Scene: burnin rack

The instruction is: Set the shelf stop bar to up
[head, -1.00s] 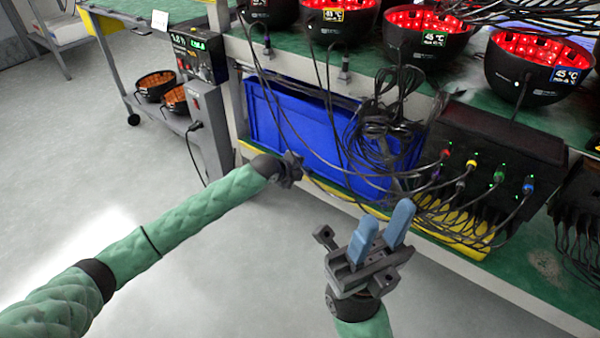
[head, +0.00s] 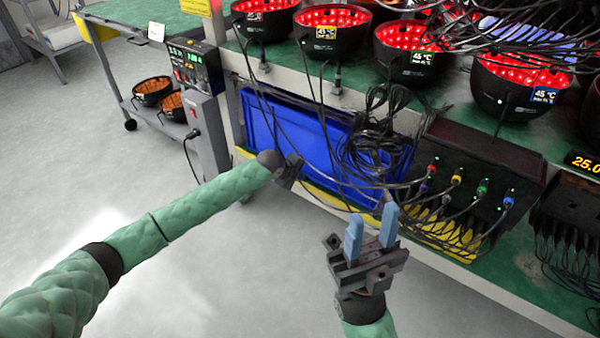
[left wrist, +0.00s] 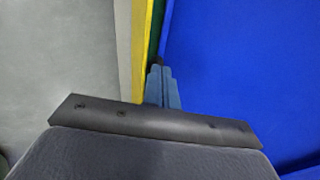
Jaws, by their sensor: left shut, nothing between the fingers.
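A yellow strip (head: 327,200) runs along the lower shelf's front edge, below the blue crate (head: 262,128). A thin grey line crosses low in front of the crate; I cannot tell whether it or the strip is the stop bar. My left gripper (head: 290,170) is at the crate's front, its fingers hard to see there. In the left wrist view, my left gripper (left wrist: 163,82) is shut and empty, its fingertips between the yellow strip (left wrist: 138,45) and the blue crate (left wrist: 240,70). My right gripper (head: 372,228) is open and empty, in front of the shelf.
Black cables (head: 375,150) hang over the crate. A black box (head: 490,165) with coloured plugs stands right of it. Red-lit bowls (head: 415,55) line the upper shelf. A side cart (head: 205,135) stands left. The floor (head: 170,270) in front is clear.

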